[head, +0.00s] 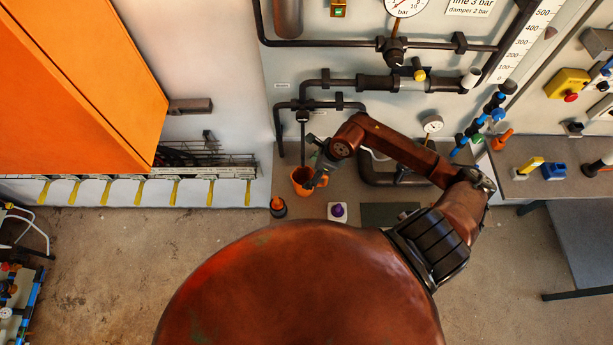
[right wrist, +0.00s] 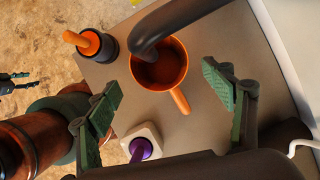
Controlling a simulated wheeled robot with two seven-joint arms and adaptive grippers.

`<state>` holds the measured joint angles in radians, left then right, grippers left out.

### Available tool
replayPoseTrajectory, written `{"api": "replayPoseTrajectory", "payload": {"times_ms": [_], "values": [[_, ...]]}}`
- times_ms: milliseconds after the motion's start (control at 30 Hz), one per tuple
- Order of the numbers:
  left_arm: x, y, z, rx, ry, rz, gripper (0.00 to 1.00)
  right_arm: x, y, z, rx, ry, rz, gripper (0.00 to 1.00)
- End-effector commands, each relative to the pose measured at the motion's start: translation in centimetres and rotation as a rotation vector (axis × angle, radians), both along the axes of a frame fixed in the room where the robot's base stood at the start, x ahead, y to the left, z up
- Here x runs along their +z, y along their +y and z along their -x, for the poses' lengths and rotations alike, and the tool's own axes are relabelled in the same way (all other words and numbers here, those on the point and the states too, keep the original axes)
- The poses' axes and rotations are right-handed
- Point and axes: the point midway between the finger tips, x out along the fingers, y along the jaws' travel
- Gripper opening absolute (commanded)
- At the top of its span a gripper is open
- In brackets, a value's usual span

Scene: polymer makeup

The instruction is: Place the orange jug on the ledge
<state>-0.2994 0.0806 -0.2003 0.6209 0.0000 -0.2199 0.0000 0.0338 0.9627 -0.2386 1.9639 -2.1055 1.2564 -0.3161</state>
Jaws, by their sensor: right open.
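The orange jug (head: 301,181) stands upright on a grey-brown surface (head: 345,184) by the wall, under the dark pipework. In the right wrist view, the jug (right wrist: 176,65) has its mouth partly hidden by the end of a dark pipe (right wrist: 185,20), and its handle points toward my gripper. My right gripper (head: 317,174) is at the jug in the head view. In the right wrist view, its green-padded fingers (right wrist: 165,82) are spread wide on either side of the jug's handle, holding nothing. A dark pronged shape at that view's left edge may be my left gripper. Which surface is the ledge is unclear.
A black object with an orange top (right wrist: 91,43) stands near the jug. A white block with a purple top (right wrist: 141,146) also stands close by. Dark pipes and gauges (head: 432,124) line the wall. A grey bench (head: 515,185) with small items is at the right.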

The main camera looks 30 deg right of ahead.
Motion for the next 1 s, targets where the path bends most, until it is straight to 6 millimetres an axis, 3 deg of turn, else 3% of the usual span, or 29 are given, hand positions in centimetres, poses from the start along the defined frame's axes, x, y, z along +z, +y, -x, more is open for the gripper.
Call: {"api": "replayPoseTrajectory", "payload": {"times_ms": [200, 333, 1000], "values": [[-1.2, 0.0, 0.0, 0.000, 0.001, 0.001, 0.47, 3.5, -1.1, 1.2, 0.001, 0.000, 0.004, 0.75], [-1.4, -0.1, 0.1, 0.000, 0.001, 0.001, 0.47, 4.8, -1.4, 1.6, 0.000, 0.001, 0.002, 0.75], [-1.5, -0.1, 0.1, 0.001, 0.002, 0.001, 0.47, 5.4, -1.4, 1.7, -0.001, 0.002, 0.000, 0.75]]}}
